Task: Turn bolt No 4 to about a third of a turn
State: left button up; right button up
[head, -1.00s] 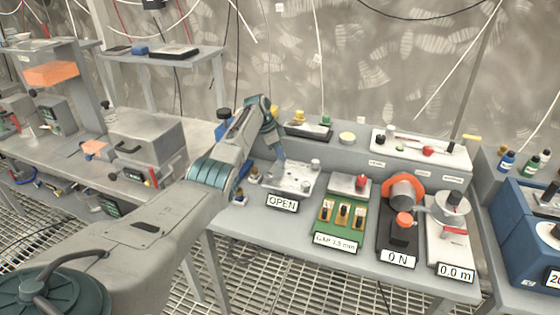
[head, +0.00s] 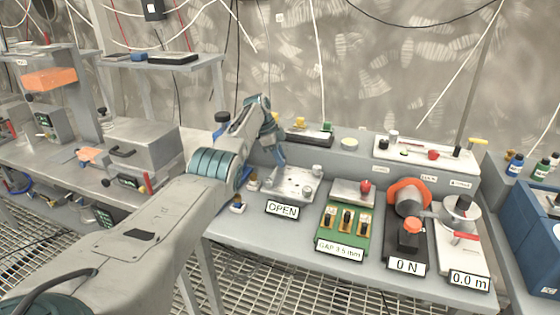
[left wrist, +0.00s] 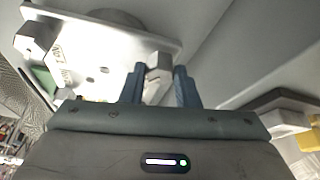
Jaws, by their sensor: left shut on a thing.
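A pale metal plate with bolts (head: 290,187) lies on the grey bench behind a sign reading OPEN (head: 282,209). My left gripper (head: 279,168) reaches down to the back left part of this plate. In the left wrist view, the fingers of my left gripper (left wrist: 160,86) stand on both sides of a light grey bolt head (left wrist: 159,68) and are shut on it. No number on this bolt can be read, and its turn angle cannot be told. Other bolt heads (head: 317,170) stand on the right side of the plate. My right gripper is not in view.
Right of the plate are a green board (head: 343,234) with a GAP sign, an orange-ringed device (head: 408,196) with a 0 N sign, and a reel device (head: 461,215) marked 0.0 m. A raised ledge (head: 350,159) with small items runs behind.

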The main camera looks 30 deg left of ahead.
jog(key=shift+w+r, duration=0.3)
pick_arm(q)
jog(key=o, duration=1)
jog(key=shift+r, duration=0.1)
